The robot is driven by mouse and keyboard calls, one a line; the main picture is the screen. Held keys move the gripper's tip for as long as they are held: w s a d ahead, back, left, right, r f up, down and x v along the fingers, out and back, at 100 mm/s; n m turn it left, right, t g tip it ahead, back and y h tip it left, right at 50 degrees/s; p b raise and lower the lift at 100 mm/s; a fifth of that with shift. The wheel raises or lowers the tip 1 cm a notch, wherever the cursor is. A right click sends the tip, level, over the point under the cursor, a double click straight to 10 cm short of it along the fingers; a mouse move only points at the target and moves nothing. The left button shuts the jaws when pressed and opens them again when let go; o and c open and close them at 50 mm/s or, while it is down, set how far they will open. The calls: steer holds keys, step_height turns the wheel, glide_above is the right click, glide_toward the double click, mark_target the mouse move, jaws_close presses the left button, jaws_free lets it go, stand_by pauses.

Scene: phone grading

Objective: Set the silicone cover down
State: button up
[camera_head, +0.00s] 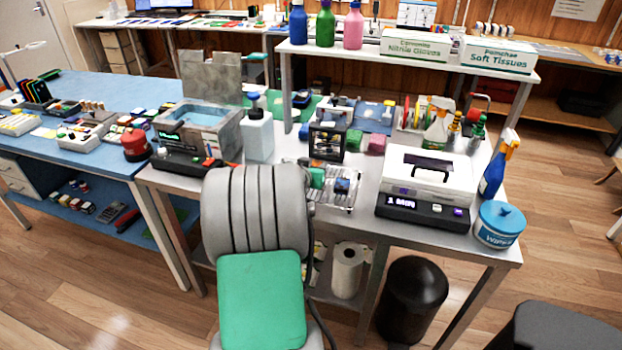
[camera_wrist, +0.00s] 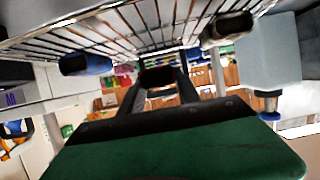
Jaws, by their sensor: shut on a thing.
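My gripper (camera_wrist: 157,84) shows in the wrist view as two dark fingers beyond my green housing. It is shut on a small dark piece, which I take to be the silicone cover (camera_wrist: 158,77); its outline is hard to read. The wire rack (camera_wrist: 150,25) lies close by, at the top of this upside-down view. In the head view the rack (camera_head: 345,205) is on the bench just right of my arm, which hides its left part. I cannot tell whether the cover touches the rack.
A blue piece (camera_wrist: 86,63) and a dark-and-pale piece (camera_wrist: 228,28) are by the rack. A pump bottle (camera_head: 257,135) stands left of it, a black lit box (camera_head: 327,143) behind, and a white device (camera_head: 430,178) right. A blue wipes tub (camera_head: 499,226) is near the front edge.

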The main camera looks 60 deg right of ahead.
steer(key=shift+d+f, duration=0.1)
steer(key=shift+f, duration=1.75)
steer(key=o, duration=1.3)
steer(key=shift+r, duration=0.1)
